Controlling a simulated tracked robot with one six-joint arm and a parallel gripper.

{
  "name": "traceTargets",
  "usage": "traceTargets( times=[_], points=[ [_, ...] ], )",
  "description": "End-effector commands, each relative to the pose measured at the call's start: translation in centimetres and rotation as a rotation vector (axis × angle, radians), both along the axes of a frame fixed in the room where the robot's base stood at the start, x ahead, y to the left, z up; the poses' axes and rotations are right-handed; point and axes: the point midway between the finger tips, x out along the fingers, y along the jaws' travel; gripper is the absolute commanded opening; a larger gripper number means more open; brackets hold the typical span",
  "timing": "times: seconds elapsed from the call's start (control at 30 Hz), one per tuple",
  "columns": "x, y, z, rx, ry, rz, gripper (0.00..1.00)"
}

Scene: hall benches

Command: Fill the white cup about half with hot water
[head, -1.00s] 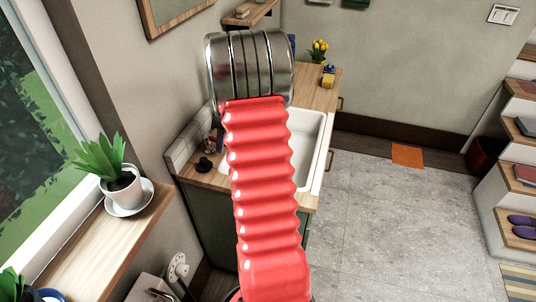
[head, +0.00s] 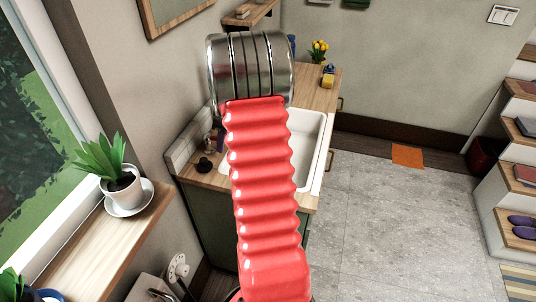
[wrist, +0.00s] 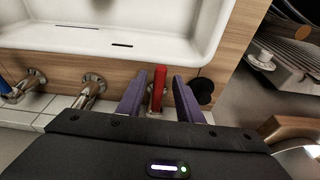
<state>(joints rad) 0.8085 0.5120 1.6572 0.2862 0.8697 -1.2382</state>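In the wrist view, a red tap lever (wrist: 158,84) stands upright at the back edge of the white sink (wrist: 60,30). My gripper (wrist: 157,88) is open, with one purple finger on each side of the red lever. I see gaps beside the lever, so it is not gripped. A metal spout (wrist: 92,88) and a blue lever (wrist: 5,88) lie to the left. In the head view the sink (head: 309,150) is partly behind my red arm, which mostly hides the gripper. I cannot make out the white cup in either view.
A round black object (wrist: 203,92) lies on the counter just right of the right finger. It also shows in the head view (head: 204,164). A potted plant (head: 122,187) stands on the window sill at left.

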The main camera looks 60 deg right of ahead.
Motion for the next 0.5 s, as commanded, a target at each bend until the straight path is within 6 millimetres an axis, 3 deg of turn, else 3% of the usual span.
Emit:
traceTargets(
  times=[0.5],
  points=[
    [0.0, 0.0, 2.9, -0.001, -0.001, 0.000, 0.33]
  ],
)
